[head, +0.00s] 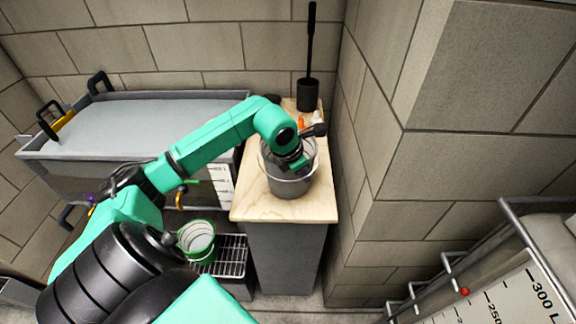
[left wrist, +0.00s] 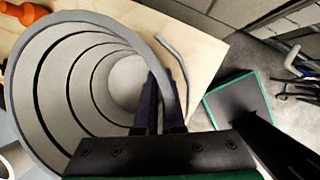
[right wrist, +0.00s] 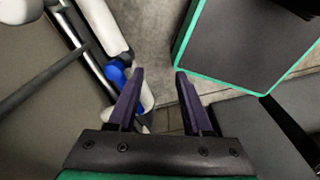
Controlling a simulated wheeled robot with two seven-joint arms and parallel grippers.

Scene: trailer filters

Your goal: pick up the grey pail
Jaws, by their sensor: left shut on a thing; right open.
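The grey pail (head: 291,184) stands on the wooden top of a narrow counter in the head view. In the left wrist view I look into the open pail (left wrist: 60,95), with its ribbed inner wall and pale bottom. My left gripper (head: 300,162) is at the pail's rim. In the left wrist view its fingers (left wrist: 162,100) are shut on the pail's wall, one inside and one outside. The handle hangs beside the rim. My right gripper (right wrist: 160,85) is open and empty, away from the counter, with floor below it.
The counter's wooden top (head: 252,205) has a black brush holder (head: 307,95) and a small orange item (head: 301,122) behind the pail. A brick wall stands close on the right. A grey tank (head: 150,115) is left, with a green bucket (head: 197,240) on a rack below.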

